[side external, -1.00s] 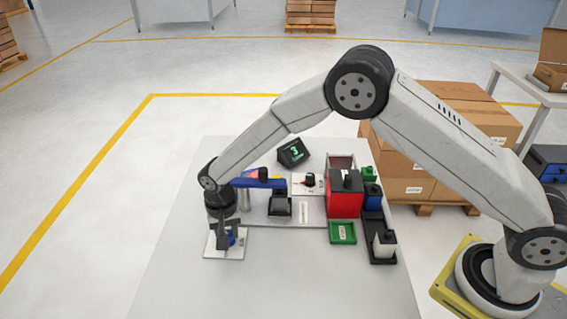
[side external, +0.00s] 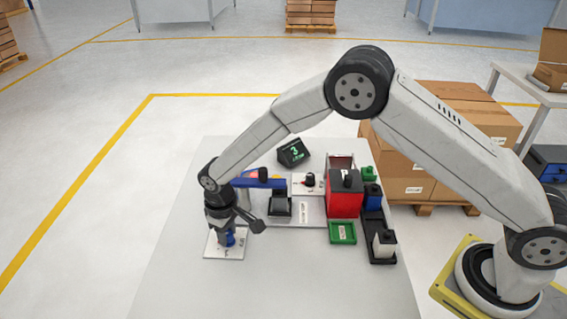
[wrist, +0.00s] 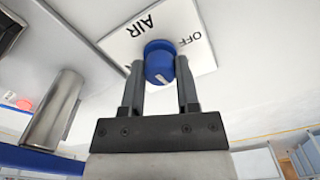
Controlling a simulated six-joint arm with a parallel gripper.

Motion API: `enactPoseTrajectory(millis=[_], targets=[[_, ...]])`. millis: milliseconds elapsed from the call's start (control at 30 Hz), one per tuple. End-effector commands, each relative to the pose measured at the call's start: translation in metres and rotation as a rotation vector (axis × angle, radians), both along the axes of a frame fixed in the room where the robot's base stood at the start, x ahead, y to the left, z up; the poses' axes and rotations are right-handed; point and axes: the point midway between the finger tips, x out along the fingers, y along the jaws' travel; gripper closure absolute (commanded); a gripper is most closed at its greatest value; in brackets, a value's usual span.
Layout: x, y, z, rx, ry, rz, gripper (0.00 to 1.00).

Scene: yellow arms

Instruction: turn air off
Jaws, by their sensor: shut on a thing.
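The blue air knob (wrist: 158,66) sits on a white plate (wrist: 118,40) lettered AIR and OFF. In the wrist view its white mark faces the lower edge of the picture, away from the OFF lettering (wrist: 190,40). My gripper (wrist: 161,72) is shut on the knob, one finger on each side. In the side view the plate (side external: 220,252) lies at the left front of the table, and my gripper (side external: 230,230) points down at the knob, partly hiding it. The lettering is too small to read there.
A station with a blue arm-shaped part (side external: 262,183), a red box (side external: 344,196), a green tray (side external: 342,233) and a black rack (side external: 379,250) stands to the right. A small display (side external: 293,152) reads 3. The table's front is clear.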

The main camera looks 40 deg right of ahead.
Motion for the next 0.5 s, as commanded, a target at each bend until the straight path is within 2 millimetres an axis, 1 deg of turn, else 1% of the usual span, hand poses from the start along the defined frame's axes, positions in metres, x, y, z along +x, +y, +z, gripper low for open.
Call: enactPoseTrajectory(millis=[200, 500], targets=[[0.0003, -0.0001, -0.0002, 0.000, -0.001, 0.207, 1.00], [0.0003, -0.0001, -0.0003, 0.000, -0.001, 0.471, 1.00]])
